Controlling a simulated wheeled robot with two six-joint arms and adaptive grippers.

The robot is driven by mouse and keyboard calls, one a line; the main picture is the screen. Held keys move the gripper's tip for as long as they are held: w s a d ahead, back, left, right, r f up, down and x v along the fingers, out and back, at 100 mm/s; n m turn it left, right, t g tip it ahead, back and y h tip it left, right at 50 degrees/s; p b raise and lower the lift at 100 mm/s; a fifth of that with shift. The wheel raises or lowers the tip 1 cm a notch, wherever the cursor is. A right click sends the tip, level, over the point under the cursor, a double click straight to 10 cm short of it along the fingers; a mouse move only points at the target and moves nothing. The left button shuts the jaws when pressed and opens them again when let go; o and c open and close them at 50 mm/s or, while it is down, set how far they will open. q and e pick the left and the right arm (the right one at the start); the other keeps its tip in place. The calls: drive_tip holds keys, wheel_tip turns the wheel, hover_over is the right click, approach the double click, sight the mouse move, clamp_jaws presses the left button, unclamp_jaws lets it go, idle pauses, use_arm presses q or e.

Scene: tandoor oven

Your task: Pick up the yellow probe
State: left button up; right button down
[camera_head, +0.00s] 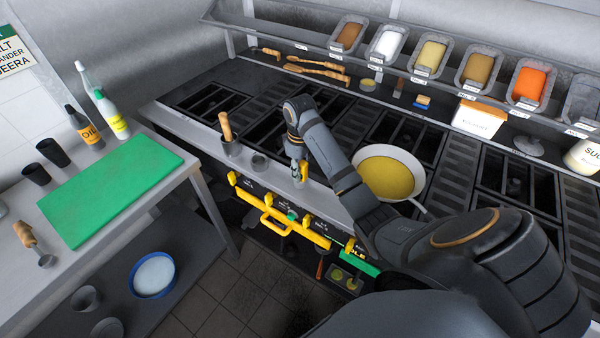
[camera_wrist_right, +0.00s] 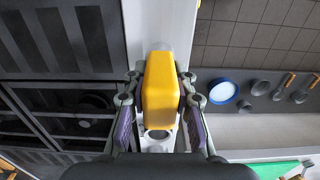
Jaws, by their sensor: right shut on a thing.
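The yellow probe (camera_wrist_right: 160,80) is a blocky yellow piece that stands out large in the right wrist view, between the two fingers of my right gripper (camera_wrist_right: 159,108). The fingers press on it from both sides. In the head view the probe (camera_head: 304,171) is a small yellow piece at the tip of my right gripper (camera_head: 298,174), over the steel front ledge of the stove. Its lower end is hidden, and I cannot tell whether it touches the ledge. My left gripper is in neither view.
A pan of yellow liquid (camera_head: 387,178) stands right of my gripper. A steel cup with a wooden-handled tool (camera_head: 228,135) stands left on the ledge. A yellow rail (camera_head: 275,208) runs along the stove front. A green board (camera_head: 110,187) lies on the left table.

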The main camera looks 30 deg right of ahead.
wheel_tip(320, 180, up, 3)
drive_tip(key=shift+p, duration=0.8)
drive_tip(key=s+a+r+p, duration=0.1)
drive_tip(key=s+r+p, duration=0.7)
drive_tip(key=s, duration=0.6)
drive_tip(key=shift+a+r, duration=0.3)
drive_tip(key=shift+a, duration=0.1)
